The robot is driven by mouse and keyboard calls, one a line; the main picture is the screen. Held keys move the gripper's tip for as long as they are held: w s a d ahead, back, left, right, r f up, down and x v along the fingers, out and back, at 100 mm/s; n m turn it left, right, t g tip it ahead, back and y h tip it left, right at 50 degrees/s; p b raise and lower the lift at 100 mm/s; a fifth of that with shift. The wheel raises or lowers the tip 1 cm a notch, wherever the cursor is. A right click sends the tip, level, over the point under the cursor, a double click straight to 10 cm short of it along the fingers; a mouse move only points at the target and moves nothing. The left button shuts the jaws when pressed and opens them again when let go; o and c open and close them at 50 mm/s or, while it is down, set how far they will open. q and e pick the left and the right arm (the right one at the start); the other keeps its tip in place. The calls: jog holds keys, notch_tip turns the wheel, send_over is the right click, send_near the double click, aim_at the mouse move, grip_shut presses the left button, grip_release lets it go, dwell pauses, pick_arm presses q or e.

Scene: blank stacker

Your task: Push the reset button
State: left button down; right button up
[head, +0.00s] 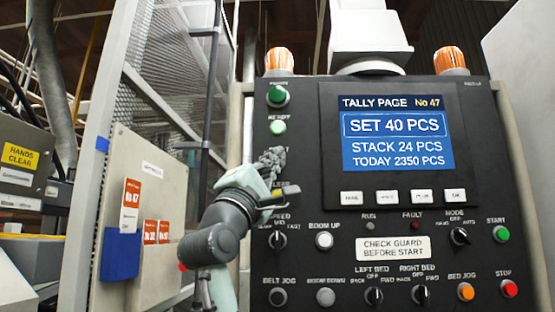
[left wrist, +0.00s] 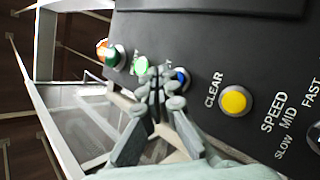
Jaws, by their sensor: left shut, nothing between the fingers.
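A dark control panel (head: 345,265) stands in front of me. In the left wrist view a blue button (left wrist: 183,76) sits between a lit green lamp (left wrist: 141,66) and the yellow CLEAR button (left wrist: 234,100). My fingers partly cover the blue button and I can read no label for it. My left gripper (head: 272,158) is shut and empty, its tips at the panel's left column below the READY lamp (head: 278,128); the blue button is hidden there in the head view. The fingertips (left wrist: 157,84) overlap the blue button's edge in the left wrist view; I cannot tell whether they touch it.
A blue screen (head: 397,132) fills the panel's upper right. Knobs and buttons, including a red STOP button (head: 509,288), line the lower part. A mesh guard (head: 160,95) and a beige box (head: 140,200) with tags stand left of my arm.

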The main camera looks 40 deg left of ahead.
pick_arm(q)
jog(key=s+d, duration=0.1)
jog(key=s, duration=0.1)
jog(key=s+d+p, duration=0.1)
jog(key=s, duration=0.1)
jog(key=shift+s+d, duration=0.1)
jog(key=shift+d, duration=0.2)
dwell(0.3)
dwell(0.8)
